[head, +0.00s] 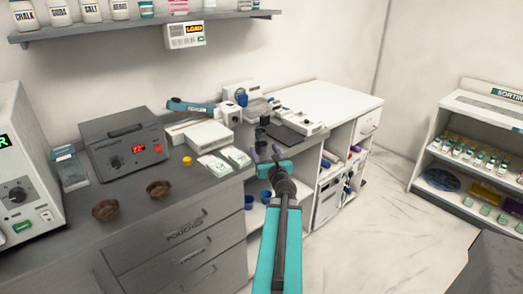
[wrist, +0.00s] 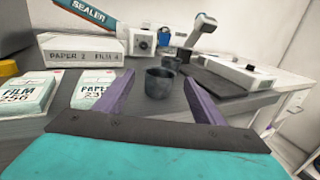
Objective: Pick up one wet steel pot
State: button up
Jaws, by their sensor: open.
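A dark grey steel pot (wrist: 162,84) stands upright on the grey counter (head: 225,184), between and beyond my fingertips in the wrist view. A second dark pot (wrist: 170,63) stands just behind it, partly hidden. In the head view the pots (head: 261,134) look small and dark, close beyond my gripper (head: 266,153). My gripper also shows in the wrist view (wrist: 157,80), its two purple fingers spread apart with nothing held. I cannot tell from the pictures whether the pots are wet, or how far the fingertips are from the nearer one.
A dark flat slab (wrist: 217,75) lies right of the pots. A teal sealer (head: 190,107) stands farther back. Blue cups (head: 265,197) sit on the shelf below.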

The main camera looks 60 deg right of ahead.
aim_at(263, 148)
jog(key=shift+w+d, duration=0.1)
jog(key=shift+p+x, duration=0.6)
jog(key=shift+x, duration=0.6)
jog(key=shift+p+x, duration=0.3)
jog(key=shift+x, duration=0.95)
jog(key=shift+r, duration=0.1)
jog(key=c, duration=1)
